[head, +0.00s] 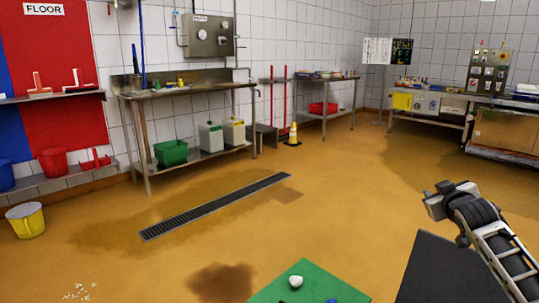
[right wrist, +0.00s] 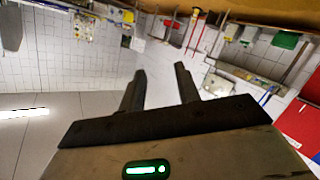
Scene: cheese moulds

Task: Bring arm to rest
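My right arm reaches up from the lower right corner of the head view, with the right gripper (head: 436,203) raised over the open floor. In the right wrist view the right gripper (right wrist: 160,70) has its two dark fingers apart, with nothing between them. The room behind them appears upside down there. My left arm and left gripper are not in the head view.
A green mat (head: 325,290) with a small white item (head: 295,281) shows at the bottom edge. A dark panel (head: 440,275) lies to its right. A yellow bucket (head: 26,219) stands left. The middle floor is clear around a drain grate (head: 215,205).

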